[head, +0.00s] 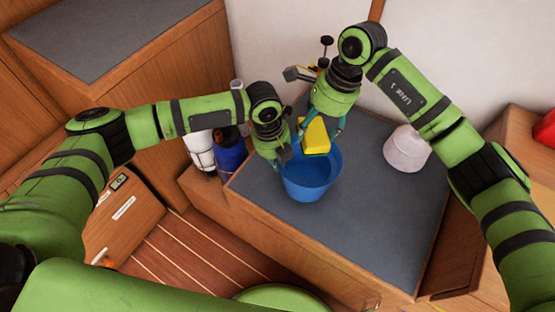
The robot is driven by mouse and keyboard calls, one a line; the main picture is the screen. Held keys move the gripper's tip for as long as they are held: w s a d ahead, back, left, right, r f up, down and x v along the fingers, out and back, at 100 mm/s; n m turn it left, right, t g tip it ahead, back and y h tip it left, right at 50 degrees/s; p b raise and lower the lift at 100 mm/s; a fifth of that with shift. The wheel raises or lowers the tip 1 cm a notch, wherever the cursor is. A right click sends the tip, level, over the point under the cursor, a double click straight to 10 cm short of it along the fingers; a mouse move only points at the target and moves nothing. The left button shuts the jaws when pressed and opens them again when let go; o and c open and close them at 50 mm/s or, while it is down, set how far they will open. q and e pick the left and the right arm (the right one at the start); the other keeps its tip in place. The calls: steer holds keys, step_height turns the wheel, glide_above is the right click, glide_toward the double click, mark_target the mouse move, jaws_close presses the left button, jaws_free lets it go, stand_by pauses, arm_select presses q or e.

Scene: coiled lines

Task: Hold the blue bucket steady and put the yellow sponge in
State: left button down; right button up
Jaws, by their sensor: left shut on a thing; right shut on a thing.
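The blue bucket (309,188) stands upright on the grey-topped counter (355,235). My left gripper (281,161) is shut on the bucket's left rim. The yellow sponge (316,138) is in my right gripper (322,132), which is shut on it and holds it over the back part of the bucket's opening. The sponge's lower edge overlaps the bucket's opening in the picture; I cannot tell how far above or inside the rim it is. The fingertips of my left gripper are partly hidden against the rim.
A pale, tapered container (407,149) stands on the counter to the right. A blue bottle (229,152) and a white one (199,149) stand at the left behind my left arm. A metal fixture (300,74) is at the back. The counter's front is clear. A red object (546,128) is far right.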

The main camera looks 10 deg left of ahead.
step_height(320, 180, down, 12)
steer(key=shift+r, duration=0.25)
stand_by(1.1)
steer(key=o, duration=1.1)
steer(key=shift+o, duration=0.4)
steer(key=shift+d+f, duration=0.1)
steer(key=shift+s, duration=0.1)
steer(key=shift+d, duration=0.1)
steer(key=v, duration=1.2)
steer(key=shift+r, duration=0.25)
